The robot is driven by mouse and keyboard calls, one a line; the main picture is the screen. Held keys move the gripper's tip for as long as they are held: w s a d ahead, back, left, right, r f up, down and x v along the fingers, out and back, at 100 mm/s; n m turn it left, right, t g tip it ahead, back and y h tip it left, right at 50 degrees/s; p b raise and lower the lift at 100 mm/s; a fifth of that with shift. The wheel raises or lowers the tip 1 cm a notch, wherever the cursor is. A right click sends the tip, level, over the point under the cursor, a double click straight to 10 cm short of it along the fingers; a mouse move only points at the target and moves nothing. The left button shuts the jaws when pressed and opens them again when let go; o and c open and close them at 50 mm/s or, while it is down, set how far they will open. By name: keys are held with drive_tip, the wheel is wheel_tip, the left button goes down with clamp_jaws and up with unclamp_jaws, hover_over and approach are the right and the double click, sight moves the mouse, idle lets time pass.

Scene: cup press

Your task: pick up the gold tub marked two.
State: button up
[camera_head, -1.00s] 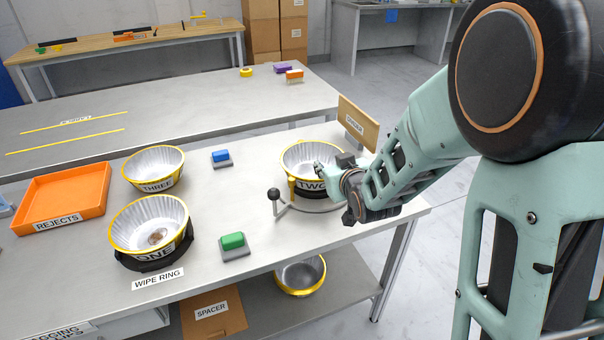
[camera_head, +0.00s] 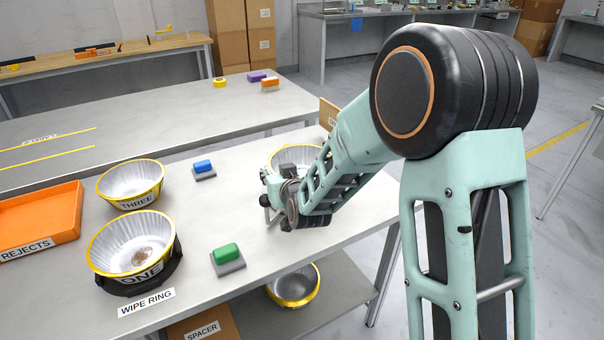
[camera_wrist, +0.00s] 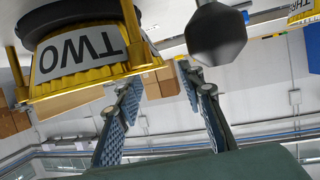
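The gold tub marked TWO (camera_head: 296,156) stands at the right of the near table in the head view, its front mostly hidden by my arm. In the wrist view, which is upside down, its TWO label and gold side (camera_wrist: 82,55) show at upper left, with a black ring around the tub. My gripper (camera_wrist: 158,77) is open, with a clear gap between its fingers.
A black lever knob (camera_wrist: 215,35) is close by the right finger. Tub ONE (camera_head: 133,245) sits in a black ring; tub THREE (camera_head: 131,184) stands behind it. Blue (camera_head: 203,167) and green (camera_head: 226,253) buttons are on the table. Another gold-rimmed tub (camera_head: 293,287) is on the lower shelf.

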sight(273, 166)
drive_tip(key=shift+x, duration=2.85)
drive_tip(key=shift+d, duration=0.1)
drive_tip(key=shift+c, duration=0.6)
drive_tip(key=c, duration=0.9)
drive_tip(key=shift+o, duration=0.2)
drive_tip(key=shift+r, duration=0.1)
